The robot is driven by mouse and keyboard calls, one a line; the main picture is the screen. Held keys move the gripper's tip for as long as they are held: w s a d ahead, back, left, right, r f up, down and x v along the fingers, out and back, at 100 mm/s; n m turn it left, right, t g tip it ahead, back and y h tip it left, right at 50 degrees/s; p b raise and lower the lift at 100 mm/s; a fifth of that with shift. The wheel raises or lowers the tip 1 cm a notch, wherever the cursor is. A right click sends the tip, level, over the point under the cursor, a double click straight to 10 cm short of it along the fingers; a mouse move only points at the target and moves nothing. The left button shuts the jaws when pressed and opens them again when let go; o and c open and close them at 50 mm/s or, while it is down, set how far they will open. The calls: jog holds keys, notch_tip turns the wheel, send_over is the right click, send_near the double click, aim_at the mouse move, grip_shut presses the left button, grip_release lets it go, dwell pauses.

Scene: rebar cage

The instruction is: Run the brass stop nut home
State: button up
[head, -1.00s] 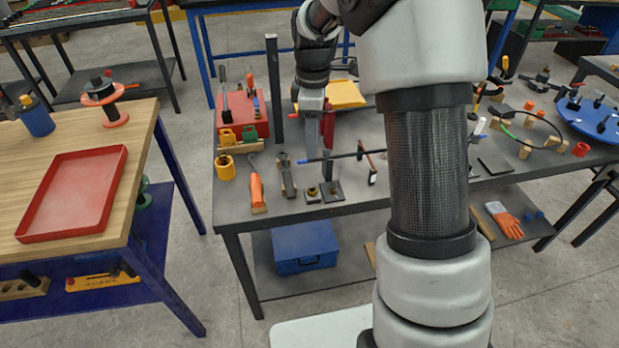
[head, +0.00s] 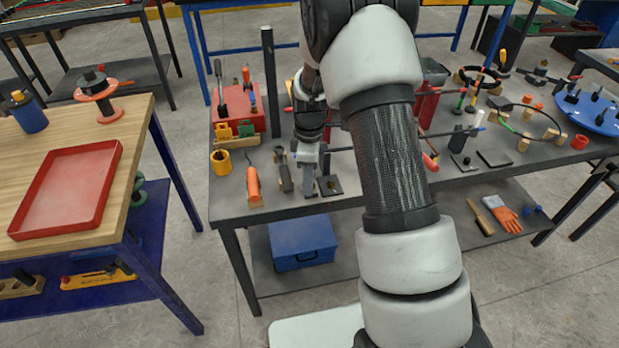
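My gripper (head: 308,188) points down at the front of the dark workbench (head: 285,208), left of centre. Its fingertips are low, beside a small dark square plate (head: 331,186) with a small dark fitting on it. The fingers look like one narrow shape, so I cannot tell whether they are open or shut, or whether they hold anything. I cannot make out the brass stop nut for certain; the spot where a small dark block with a brassy top stood is now covered by my gripper. A thin rod (head: 340,149) runs behind the gripper, partly hidden by my arm.
Left of the gripper are a dark clamp-like tool (head: 285,178), an orange-handled tool (head: 254,187) and a yellow cup (head: 221,162). A red box (head: 238,112) and an upright dark post (head: 271,80) stand behind. A dark flat plate (head: 494,158) lies right of my arm.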

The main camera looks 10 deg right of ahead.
grip_shut()
jog(key=shift+m, duration=0.4)
